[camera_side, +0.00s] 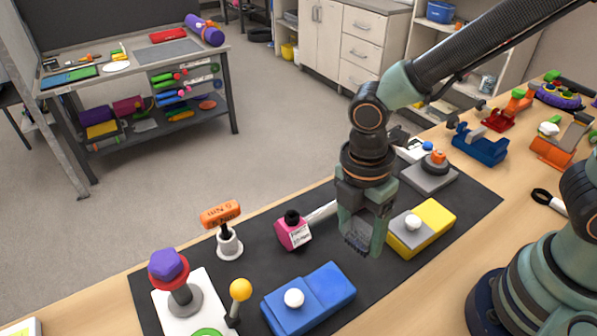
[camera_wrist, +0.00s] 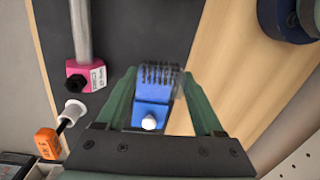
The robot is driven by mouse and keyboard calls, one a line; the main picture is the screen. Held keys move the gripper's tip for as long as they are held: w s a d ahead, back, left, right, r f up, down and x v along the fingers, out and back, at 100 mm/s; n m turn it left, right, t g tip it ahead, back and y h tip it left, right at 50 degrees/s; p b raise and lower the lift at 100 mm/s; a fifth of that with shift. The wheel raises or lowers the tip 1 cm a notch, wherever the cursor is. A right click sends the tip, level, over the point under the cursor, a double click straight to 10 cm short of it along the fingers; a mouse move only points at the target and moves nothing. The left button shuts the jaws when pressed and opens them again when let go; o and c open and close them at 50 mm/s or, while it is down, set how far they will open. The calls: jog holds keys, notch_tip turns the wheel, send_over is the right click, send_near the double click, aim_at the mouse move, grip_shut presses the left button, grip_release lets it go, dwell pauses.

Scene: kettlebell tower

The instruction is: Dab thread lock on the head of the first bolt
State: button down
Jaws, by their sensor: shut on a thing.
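My gripper (camera_side: 362,245) points down over the dark mat, between the blue block and the yellow block. It is shut on a grey piece with dark ridges or bristles (camera_wrist: 160,72), mostly hidden by the fingers. An orange-topped piece (camera_side: 435,160) sits on a grey block at the right. I cannot tell which is the first bolt, nor make out a labelled thread lock.
A pink labelled block with a metal rod (camera_side: 293,231) lies left of my gripper. A blue block with white knob (camera_side: 308,297) and a yellow block (camera_side: 421,227) flank me. A yellow ball-topped stick (camera_side: 240,290) stands front left.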

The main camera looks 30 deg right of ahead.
jog(key=s+a+r+n+g+h, duration=0.1)
jog(key=s+a+r+n, duration=0.1)
jog(key=a, duration=0.3)
jog(key=shift+a+n, duration=0.3)
jog(key=shift+n, duration=0.4)
jog(key=shift+s+f, duration=0.1)
jog(key=shift+f, duration=0.05)
jog(key=shift+f, duration=3.1)
jog(key=shift+f, duration=0.25)
notch_tip(320, 180, up, 7)
